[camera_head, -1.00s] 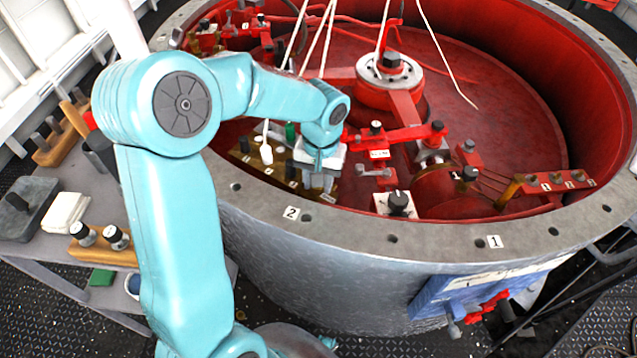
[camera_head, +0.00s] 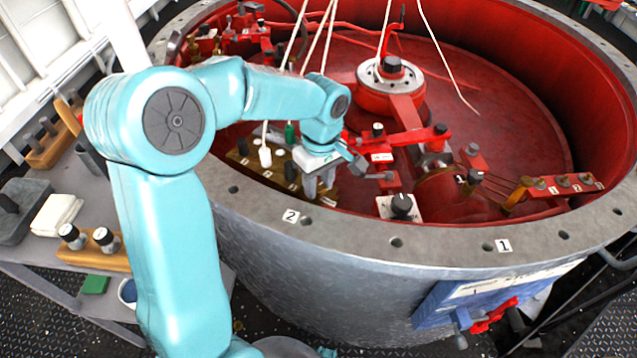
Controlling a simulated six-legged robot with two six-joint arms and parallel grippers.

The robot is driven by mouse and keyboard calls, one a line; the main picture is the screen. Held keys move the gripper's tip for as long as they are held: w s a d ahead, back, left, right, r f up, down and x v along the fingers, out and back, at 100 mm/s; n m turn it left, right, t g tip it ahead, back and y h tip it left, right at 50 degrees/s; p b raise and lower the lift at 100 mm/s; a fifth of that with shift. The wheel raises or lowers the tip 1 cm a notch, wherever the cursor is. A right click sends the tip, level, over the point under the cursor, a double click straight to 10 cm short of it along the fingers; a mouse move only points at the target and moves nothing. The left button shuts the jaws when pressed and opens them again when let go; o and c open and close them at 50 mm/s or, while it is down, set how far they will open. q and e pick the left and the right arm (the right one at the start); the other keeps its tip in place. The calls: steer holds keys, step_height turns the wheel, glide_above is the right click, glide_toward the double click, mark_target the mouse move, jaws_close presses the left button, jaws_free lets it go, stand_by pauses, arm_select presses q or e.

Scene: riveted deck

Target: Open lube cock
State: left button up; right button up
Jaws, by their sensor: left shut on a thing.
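My left gripper (camera_head: 319,188) reaches down inside the rim of the big drum, at the right end of a brass block (camera_head: 243,160) with several dark knobs. Its fingers point down and are shut on a small part there, which I take to be the lube cock. The fingers and wrist hide most of that part, so its handle angle cannot be seen. A white-handled fitting (camera_head: 265,155) and a green one (camera_head: 290,134) stand on the block left of the wrist. My right gripper is not in view.
The grey drum rim (camera_head: 350,237) lies just in front of the gripper. A grey T-shaped handle (camera_head: 374,177) and a black knob on a white plate (camera_head: 401,206) are close on its right. A red hub (camera_head: 390,77) stands behind. A side shelf (camera_head: 88,185) holds several parts.

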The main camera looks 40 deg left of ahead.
mark_target(321, 185)
arm_select(q)
steer(key=shift+r+n, duration=0.1)
steer(key=shift+n, duration=1)
steer(key=o, duration=0.8)
steer(key=shift+c, duration=0.2)
steer(key=shift+d, duration=0.1)
steer(key=shift+r, duration=0.1)
step_height(321, 185, up, 16)
steer(key=p, duration=0.3)
steer(key=shift+w+r, duration=0.15)
steer(key=shift+w, duration=0.15)
